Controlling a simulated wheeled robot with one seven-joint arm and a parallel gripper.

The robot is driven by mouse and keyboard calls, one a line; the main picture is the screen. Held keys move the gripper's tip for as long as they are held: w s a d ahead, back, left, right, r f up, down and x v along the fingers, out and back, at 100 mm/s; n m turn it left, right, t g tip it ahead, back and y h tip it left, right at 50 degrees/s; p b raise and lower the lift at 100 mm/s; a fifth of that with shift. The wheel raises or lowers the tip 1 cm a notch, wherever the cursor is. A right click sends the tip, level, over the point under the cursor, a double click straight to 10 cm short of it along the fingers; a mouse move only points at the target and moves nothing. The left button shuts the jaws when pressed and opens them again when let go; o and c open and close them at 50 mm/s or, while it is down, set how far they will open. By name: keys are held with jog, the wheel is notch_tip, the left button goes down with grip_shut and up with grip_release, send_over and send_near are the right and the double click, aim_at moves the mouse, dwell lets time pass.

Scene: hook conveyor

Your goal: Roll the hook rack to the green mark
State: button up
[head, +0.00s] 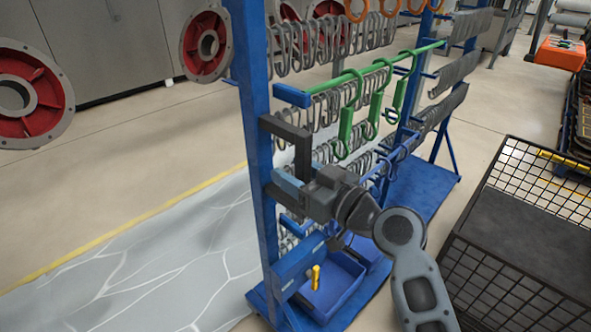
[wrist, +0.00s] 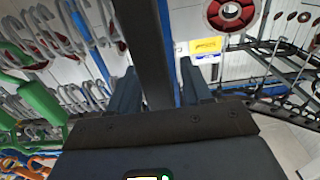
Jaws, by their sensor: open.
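The blue hook rack (head: 257,110) stands upright on a blue base, its bars full of grey, green and orange hooks. A black handle (head: 288,133) is fixed to its near post. My gripper (head: 284,184) is at the lower part of this handle, beside the post. In the wrist view my gripper (wrist: 160,92) has its two fingers apart, with the dark handle bar (wrist: 143,40) running between them. The jaws are open; whether either finger touches the bar I cannot tell. I see no green mark on the floor in either view.
A black wire-mesh crate (head: 525,225) stands to the right of the rack. Red and grey wheel-like parts (head: 35,95) hang at the left. Beyond the rack's left side lie pale grey floor (head: 150,265) with cracks and a yellow line (head: 130,222); this floor is clear.

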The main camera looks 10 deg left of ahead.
jog(key=shift+c, duration=0.3)
grip_shut()
dwell(0.4)
